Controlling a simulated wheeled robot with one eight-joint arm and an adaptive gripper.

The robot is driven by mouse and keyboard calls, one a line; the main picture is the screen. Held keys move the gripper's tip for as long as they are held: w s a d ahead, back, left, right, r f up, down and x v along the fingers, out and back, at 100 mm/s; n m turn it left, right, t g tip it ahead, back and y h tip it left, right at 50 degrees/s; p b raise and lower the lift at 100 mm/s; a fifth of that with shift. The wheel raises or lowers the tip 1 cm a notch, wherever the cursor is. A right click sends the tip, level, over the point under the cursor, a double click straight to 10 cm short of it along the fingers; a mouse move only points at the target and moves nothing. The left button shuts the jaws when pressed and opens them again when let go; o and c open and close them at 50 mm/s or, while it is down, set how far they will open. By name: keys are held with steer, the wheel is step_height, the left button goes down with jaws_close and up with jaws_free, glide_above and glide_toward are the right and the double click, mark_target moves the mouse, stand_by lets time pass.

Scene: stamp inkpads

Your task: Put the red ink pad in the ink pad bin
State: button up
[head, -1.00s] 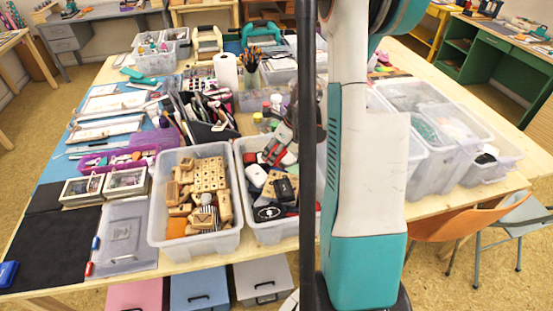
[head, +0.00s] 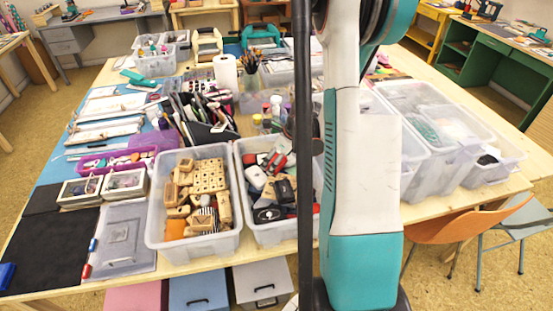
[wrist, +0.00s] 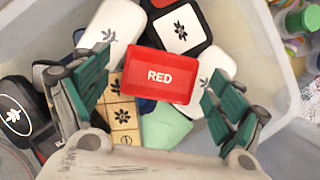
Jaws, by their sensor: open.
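The ink pad bin (head: 272,236) is a clear plastic box at the table's front edge in the head view. My arm and a dark pole hide its right side and most of my gripper there.
A clear bin of wooden stamps (head: 190,252) stands directly left of the ink pad bin. A dark pen holder (head: 215,132) and small bottles stand behind. Larger clear bins (head: 440,175) stand to the right. The black mat (head: 45,245) at the front left is mostly bare.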

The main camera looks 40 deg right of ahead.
steer(key=shift+r, duration=0.1)
steer(key=p+v, duration=0.3)
steer(key=v, duration=0.9)
steer(key=shift+p, duration=0.3)
